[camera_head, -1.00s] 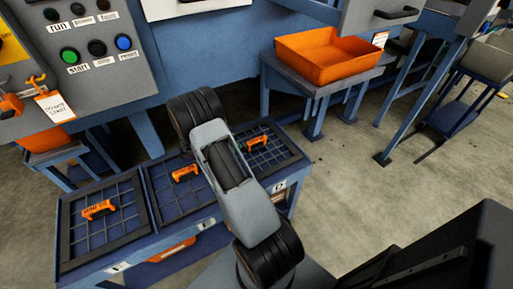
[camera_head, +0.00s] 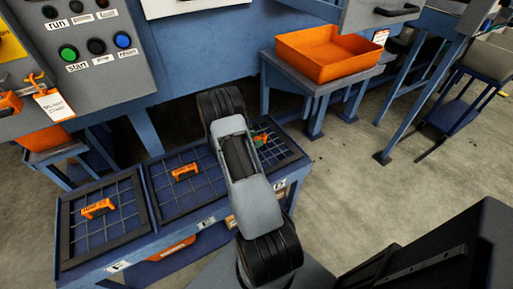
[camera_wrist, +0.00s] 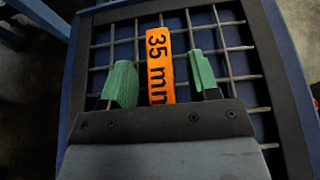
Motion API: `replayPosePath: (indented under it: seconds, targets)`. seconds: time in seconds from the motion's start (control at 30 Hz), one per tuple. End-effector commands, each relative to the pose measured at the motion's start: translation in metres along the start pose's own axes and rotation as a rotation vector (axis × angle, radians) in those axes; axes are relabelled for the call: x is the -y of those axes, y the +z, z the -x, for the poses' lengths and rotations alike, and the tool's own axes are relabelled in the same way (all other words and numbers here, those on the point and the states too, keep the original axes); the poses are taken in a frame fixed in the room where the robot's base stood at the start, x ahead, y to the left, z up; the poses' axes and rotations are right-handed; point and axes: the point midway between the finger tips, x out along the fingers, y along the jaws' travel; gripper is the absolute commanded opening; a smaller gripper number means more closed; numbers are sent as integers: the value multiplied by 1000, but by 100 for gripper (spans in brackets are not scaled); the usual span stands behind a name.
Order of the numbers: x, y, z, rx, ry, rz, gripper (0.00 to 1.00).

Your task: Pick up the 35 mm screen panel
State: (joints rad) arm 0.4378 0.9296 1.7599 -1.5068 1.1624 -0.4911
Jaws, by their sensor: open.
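The 35 mm screen panel (camera_wrist: 286,85) is a dark-framed wire grid with an orange handle (camera_wrist: 159,45) marked "35 mm". In the head view this panel (camera_head: 288,152) is the right one of three on the blue rack, partly hidden by my arm. My gripper (camera_wrist: 162,66) is open, with one green finger on each side of the handle and gaps between. I cannot tell how far down the fingers reach beside it.
Two similar panels with orange handles, a middle one (camera_head: 186,172) and a left one (camera_head: 97,208), lie beside it. A control box (camera_head: 88,52) stands behind at left. An orange bin (camera_head: 328,56) sits on a stand behind.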

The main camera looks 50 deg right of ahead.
Motion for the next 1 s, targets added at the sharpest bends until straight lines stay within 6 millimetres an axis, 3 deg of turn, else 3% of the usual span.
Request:
replayPosePath:
  seconds: [0.23,0.8,1.0]
  targets:
    - [0,0,-2,0,0,0,55]
    - [0,0,-1,0,0,0,2]
    - [0,0,-1,0,0,0,0]
